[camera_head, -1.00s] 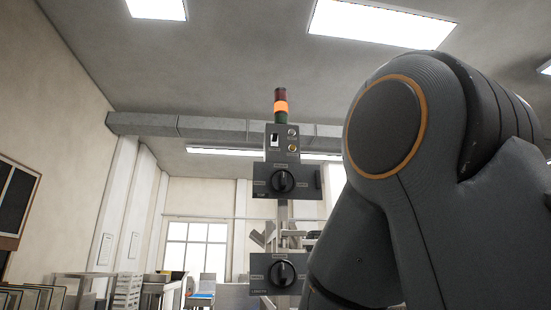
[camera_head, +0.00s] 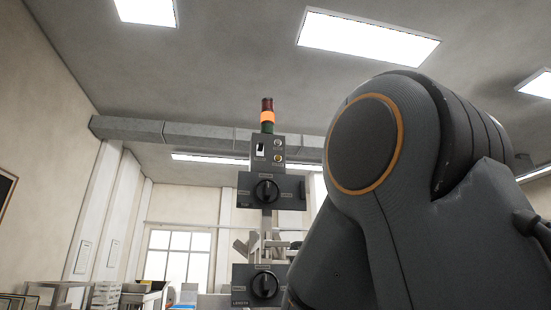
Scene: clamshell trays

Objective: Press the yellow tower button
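The yellow button (camera_head: 277,158) is a small round button low on the right of the upper dark control box (camera_head: 264,149). A pale round button (camera_head: 278,144) sits just above it, and a white switch (camera_head: 261,150) is to its left. A signal light (camera_head: 267,117) stands on top of the box, red above, lit orange in the middle, green below. My large dark arm fills the right side of the view. My gripper is not in view.
Two boxes with black rotary knobs are on the same post, one (camera_head: 266,190) under the button box and one (camera_head: 264,285) lower. A grey beam (camera_head: 180,131) runs behind at ceiling height. Tables and stacked trays (camera_head: 104,294) stand at the lower left.

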